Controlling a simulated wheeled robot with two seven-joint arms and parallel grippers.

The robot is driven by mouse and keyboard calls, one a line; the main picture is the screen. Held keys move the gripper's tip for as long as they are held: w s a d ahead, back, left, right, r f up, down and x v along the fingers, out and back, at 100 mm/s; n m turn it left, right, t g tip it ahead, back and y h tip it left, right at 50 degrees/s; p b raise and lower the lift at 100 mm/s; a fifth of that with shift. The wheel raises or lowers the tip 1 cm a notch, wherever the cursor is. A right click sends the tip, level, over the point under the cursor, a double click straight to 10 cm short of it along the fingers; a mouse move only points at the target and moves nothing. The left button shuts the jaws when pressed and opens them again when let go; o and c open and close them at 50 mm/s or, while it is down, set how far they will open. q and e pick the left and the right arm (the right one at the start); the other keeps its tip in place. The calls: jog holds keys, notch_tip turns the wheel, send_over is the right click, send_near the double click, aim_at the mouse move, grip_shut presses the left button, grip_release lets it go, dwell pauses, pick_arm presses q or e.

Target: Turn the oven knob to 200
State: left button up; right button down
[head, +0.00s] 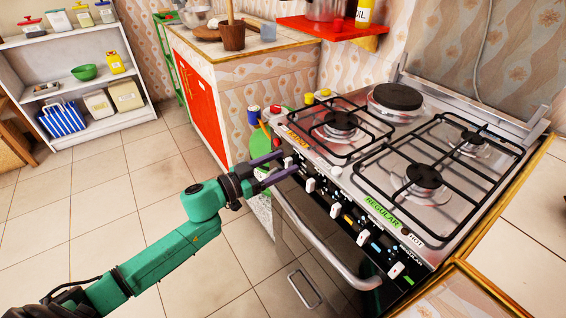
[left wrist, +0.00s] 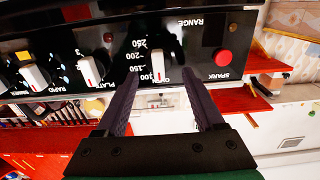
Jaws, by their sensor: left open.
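The oven knob (left wrist: 157,68) is a white bar knob on the stove's black front panel, with dial numbers such as 200 and 250 printed beside it. In the left wrist view it lies between the two dark fingers of my left gripper (left wrist: 160,78), with a gap visible on each side. My left gripper (head: 289,164) is open at the far-left end of the panel in the head view, its fingers pointing at the panel. The knob's pointer setting is hard to read. My right gripper does not show.
A red spark button (left wrist: 222,57) and a white plate knob (left wrist: 90,70) flank the oven knob. The oven door handle (head: 345,268) juts out below the panel. A green bottle (head: 262,142) stands behind my gripper by the cabinet. The floor at left is clear.

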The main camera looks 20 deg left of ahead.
pick_arm(q)
jog(key=shift+w+d, duration=0.3)
jog(key=shift+w, duration=0.05)
grip_shut()
